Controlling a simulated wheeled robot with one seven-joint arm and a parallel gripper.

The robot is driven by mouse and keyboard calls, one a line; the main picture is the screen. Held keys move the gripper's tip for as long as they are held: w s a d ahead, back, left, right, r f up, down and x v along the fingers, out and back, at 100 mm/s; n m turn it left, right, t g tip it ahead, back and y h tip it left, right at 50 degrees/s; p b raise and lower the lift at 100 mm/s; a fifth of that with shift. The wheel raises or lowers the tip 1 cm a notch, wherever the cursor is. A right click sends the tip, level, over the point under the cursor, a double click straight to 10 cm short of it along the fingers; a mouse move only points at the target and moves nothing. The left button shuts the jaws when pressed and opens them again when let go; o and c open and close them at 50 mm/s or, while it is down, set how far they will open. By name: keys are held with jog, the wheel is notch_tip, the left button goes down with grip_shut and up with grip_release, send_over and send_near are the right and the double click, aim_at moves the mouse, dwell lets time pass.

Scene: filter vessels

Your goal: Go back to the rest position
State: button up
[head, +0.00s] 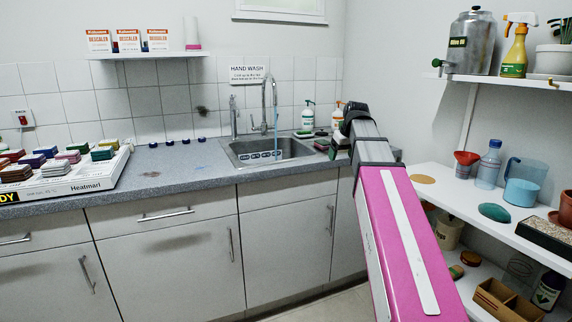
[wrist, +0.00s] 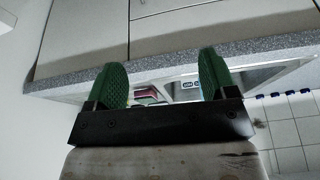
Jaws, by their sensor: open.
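My gripper (head: 335,148) is at the end of my pink arm, which reaches out over the counter near the right end of the sink (head: 232,152). In the wrist view, which looks upside down, its two green pads (wrist: 163,82) stand wide apart with nothing held between them. Part of the sink shows beyond the pads. In the head view my wrist hides much of the gripper, so I cannot tell its exact height above the counter.
Water runs from the tap (head: 269,100). Soap bottles (head: 308,116) stand behind the sink, close to my gripper. Right shelves hold a red funnel (head: 465,163), a blue bottle (head: 489,165) and a jug (head: 524,180) near my arm. The counter's left holds a board with coloured blocks (head: 60,180).

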jog(key=s+f+m+g, duration=0.1)
jog(key=s+f, duration=0.6)
jog(key=f, duration=0.6)
jog(key=s+a+f+m+g+h, duration=0.1)
jog(key=s+f, duration=0.5)
jog(key=f, duration=0.8)
jog(key=s+a+f+m+g, duration=0.1)
jog(key=s+f, duration=0.6)
jog(key=f, duration=0.7)
jog(key=shift+s+f+m+g+h, duration=0.15)
jog(key=shift+s+m+g+h, duration=0.2)
jog(key=shift+m, duration=0.15)
jog(key=shift+o, duration=0.4)
